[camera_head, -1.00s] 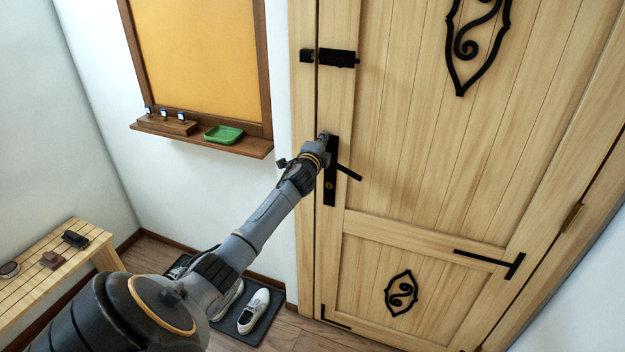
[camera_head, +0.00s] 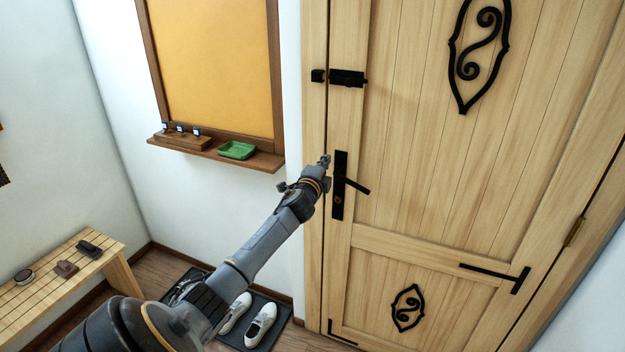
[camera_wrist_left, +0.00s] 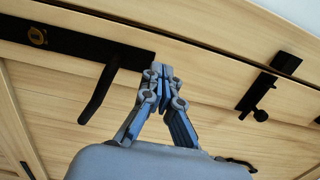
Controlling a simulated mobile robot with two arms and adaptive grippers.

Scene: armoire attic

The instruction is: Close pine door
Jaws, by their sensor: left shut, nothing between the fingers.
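The pine door (camera_head: 430,150) fills the right of the head view and looks flush with its frame. It carries a black handle plate (camera_head: 339,190) with a lever (camera_head: 355,186). My left gripper (camera_head: 325,160) is shut and empty at the door's left edge, just left of the plate's upper end. In the left wrist view the gripper (camera_wrist_left: 163,75) has its fingertips by the end of the black plate (camera_wrist_left: 75,42), beside the lever (camera_wrist_left: 98,92). I cannot tell whether the tips touch the door. My right gripper is not in view.
A black bolt (camera_head: 346,78) sits higher on the door; it also shows in the left wrist view (camera_wrist_left: 262,88). A slatted bench (camera_head: 60,275) and a shoe mat (camera_head: 280,325) stand at lower left.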

